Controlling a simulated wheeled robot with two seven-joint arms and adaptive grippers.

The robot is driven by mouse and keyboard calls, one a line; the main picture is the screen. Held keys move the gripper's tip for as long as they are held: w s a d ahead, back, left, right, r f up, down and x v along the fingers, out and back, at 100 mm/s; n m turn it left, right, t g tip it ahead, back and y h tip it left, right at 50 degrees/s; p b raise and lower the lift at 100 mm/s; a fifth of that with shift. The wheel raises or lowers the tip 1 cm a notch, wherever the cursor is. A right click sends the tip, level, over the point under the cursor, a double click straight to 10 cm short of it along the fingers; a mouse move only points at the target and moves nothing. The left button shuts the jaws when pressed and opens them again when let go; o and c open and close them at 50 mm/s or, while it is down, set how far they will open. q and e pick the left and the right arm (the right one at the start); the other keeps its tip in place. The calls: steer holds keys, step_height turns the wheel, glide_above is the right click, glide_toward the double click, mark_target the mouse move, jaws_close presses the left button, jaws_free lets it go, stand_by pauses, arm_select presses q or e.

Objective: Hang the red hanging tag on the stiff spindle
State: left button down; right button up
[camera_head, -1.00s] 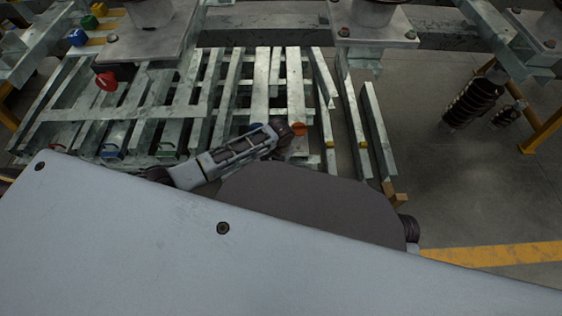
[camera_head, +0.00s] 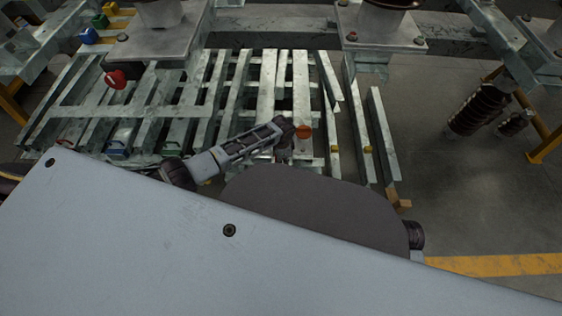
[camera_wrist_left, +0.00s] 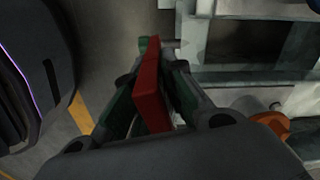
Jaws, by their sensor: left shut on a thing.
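My left gripper (camera_head: 290,132) is over the slatted metal frame in the head view. In the left wrist view its dark green fingers (camera_wrist_left: 157,60) are shut on a flat red tag (camera_wrist_left: 150,92), which stands on edge between them. An orange round piece (camera_head: 304,132) shows beside the gripper in the head view. An orange knob also shows at the right in the left wrist view (camera_wrist_left: 257,124). I cannot tell whether these are one thing. I cannot make out the stiff spindle with certainty. My right gripper is not in view.
The slatted metal frame (camera_head: 271,85) lies beyond my body. A red round piece (camera_head: 115,78) is at its left. Blue (camera_head: 89,36), green (camera_head: 100,20) and yellow (camera_head: 110,8) blocks sit at upper left. A ribbed dark insulator (camera_head: 478,108) stands right; open floor (camera_head: 450,195) lies below it.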

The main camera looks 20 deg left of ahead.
arm_select(q)
steer(key=shift+w+d+m, duration=0.15)
steer(key=shift+w+m, duration=0.15)
steer(key=shift+m, duration=1.2)
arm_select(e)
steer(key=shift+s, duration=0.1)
